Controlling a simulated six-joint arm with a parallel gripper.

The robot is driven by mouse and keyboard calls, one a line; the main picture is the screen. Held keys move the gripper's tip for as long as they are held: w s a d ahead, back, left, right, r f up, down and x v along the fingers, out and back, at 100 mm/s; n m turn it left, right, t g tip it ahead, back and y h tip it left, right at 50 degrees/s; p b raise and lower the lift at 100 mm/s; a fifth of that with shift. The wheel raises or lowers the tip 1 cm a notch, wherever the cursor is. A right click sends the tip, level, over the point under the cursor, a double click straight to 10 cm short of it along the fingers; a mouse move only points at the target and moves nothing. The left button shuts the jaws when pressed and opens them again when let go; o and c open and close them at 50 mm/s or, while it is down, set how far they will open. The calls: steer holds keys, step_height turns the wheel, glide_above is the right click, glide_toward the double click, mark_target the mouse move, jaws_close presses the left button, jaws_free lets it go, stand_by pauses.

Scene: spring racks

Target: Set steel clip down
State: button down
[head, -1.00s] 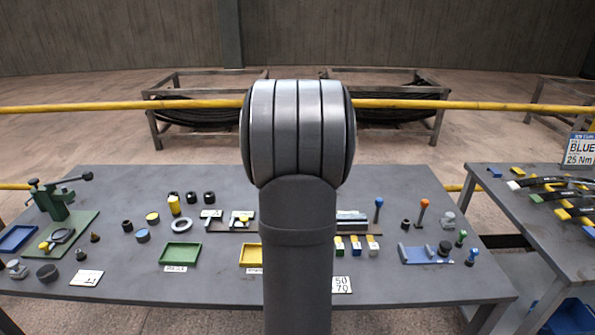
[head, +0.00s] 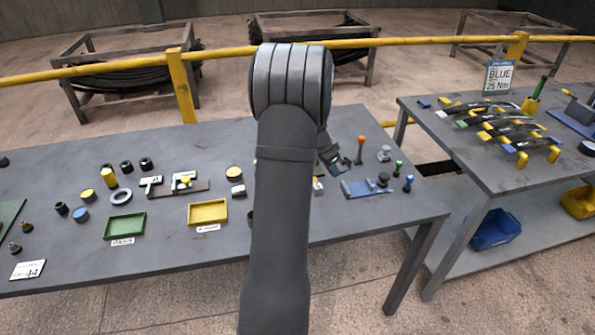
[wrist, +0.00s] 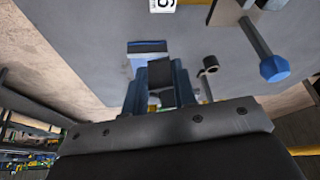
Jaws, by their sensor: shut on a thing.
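My gripper (wrist: 160,84) is in the lower middle of the wrist view, its two blue-grey fingers shut on a small dark grey piece (wrist: 160,72), which I take to be the steel clip. The fingers hide part of it. Beyond the fingertips, a blue, white and dark block (wrist: 148,49) shows on the grey surface; I cannot tell whether the held piece touches it. In the head view, my arm covers most of the gripper. Only a dark part with a green edge (head: 331,160) shows at the arm's right, over the table, and the clip cannot be made out there.
The grey table (head: 160,250) holds a green tray (head: 125,225), a yellow tray (head: 208,212) and a blue fixture (head: 362,189). An orange-topped post (head: 361,148) stands behind the fixture. A second table (head: 470,170) with hoses stands right. The near right table area is bare.

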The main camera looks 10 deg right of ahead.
mark_target(346, 187)
steer(key=d+m, duration=0.1)
steer(key=d, duration=0.1)
steer(key=d+m, duration=0.1)
steer(key=d, duration=0.1)
steer(key=s+d+m+g, duration=0.1)
steer(key=d, duration=0.1)
steer(key=shift+f, duration=3.35)
steer(key=shift+a+f, duration=0.1)
steer(key=shift+f, duration=0.2)
steer(key=shift+s+a+f, duration=0.1)
steer(key=shift+a+f, duration=0.05)
steer(key=shift+f, duration=0.05)
steer(key=c, duration=1.1)
jaws_free()
steer(key=v, duration=1.2)
steer(key=d+v, duration=0.1)
steer(key=v, duration=0.5)
steer(key=shift+w+a+r, duration=0.1)
steer(key=shift+w+r, duration=0.1)
steer(key=shift+w, duration=0.15)
steer(key=x, duration=1.5)
steer(key=shift+s+f, duration=0.15)
